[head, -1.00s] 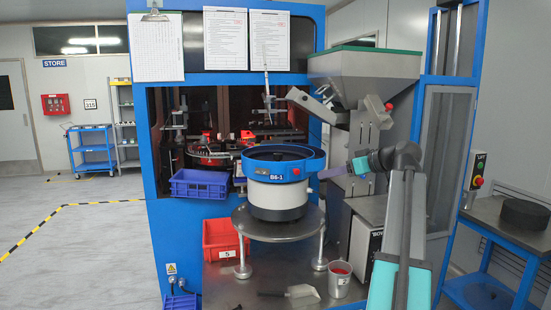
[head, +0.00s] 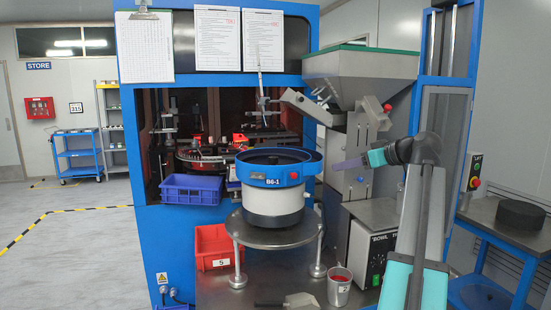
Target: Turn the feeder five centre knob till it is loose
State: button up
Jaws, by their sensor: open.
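The bowl feeder (head: 270,177) stands in the middle of the head view. It has a blue rim band, a dark inside and a white drum below. Its label is small and looks like "B6-1". A centre knob cannot be made out in the dark bowl. My gripper (head: 340,167) is at the end of my arm, just right of the bowl in the picture, at about rim height. It is open, points left and appears apart from the bowl. Its fingers are small and nothing shows between them.
The feeder stands on a round grey table (head: 275,235) with metal legs. A hopper (head: 360,75) and its chute (head: 305,105) overhang at the right. A blue bin (head: 190,190), a red bin (head: 213,248), a metal cup (head: 340,288) and a scoop (head: 298,300) sit around it.

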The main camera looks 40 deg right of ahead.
aim_at(273, 160)
jog(key=i, duration=0.85)
jog(key=u, duration=0.05)
